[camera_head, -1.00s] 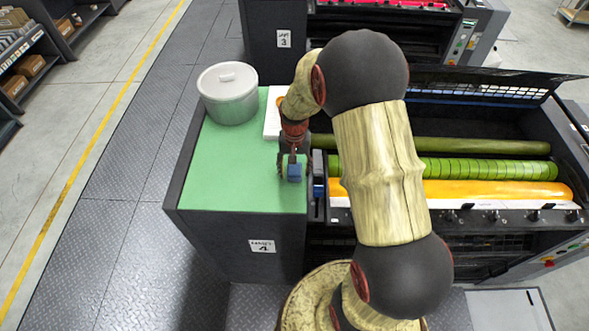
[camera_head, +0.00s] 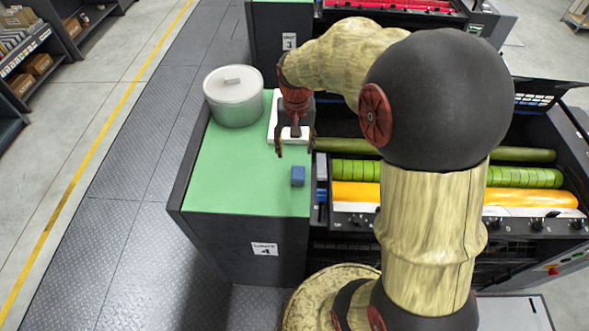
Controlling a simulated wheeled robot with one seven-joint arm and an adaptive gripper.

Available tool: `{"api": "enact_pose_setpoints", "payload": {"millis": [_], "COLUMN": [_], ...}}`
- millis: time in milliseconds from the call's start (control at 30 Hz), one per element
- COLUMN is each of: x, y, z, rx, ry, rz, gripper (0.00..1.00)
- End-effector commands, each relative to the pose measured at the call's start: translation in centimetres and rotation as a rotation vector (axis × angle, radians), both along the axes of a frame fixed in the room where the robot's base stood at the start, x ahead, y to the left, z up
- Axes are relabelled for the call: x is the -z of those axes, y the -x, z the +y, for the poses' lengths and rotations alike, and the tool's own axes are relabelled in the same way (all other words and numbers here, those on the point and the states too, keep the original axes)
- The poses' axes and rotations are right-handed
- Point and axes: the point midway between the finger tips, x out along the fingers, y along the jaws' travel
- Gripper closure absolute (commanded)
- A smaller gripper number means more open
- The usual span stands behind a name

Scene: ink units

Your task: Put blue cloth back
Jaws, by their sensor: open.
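A small blue cloth block (camera_head: 298,176) lies on the green tabletop (camera_head: 235,180), near its right edge. My gripper (camera_head: 295,150) is open and empty, above the table and beyond the block, with a visible gap between its fingers and the cloth. My arm hides part of the machine to the right.
A lidded grey pot (camera_head: 234,98) stands at the back left of the green top. A white pad (camera_head: 273,128) lies partly behind my gripper. The machine with green and orange rollers (camera_head: 355,194) borders the top on the right. The left and front of the green top are clear.

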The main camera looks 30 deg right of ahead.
Motion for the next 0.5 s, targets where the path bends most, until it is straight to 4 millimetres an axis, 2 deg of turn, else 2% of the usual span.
{"api": "enact_pose_setpoints", "payload": {"millis": [33,200,333,500], "x": [-2.6,-9.3,-12.7,-14.4], "y": [0.9,5.9,10.6,15.7], "z": [1.3,5.8,8.7,11.0], "rx": [-0.041,-0.198,-0.317,-0.438], "ry": [0.012,0.050,0.079,0.109], "rz": [-0.041,-0.166,-0.264,-0.363], "gripper": [0.45,0.45,0.45,0.45]}}
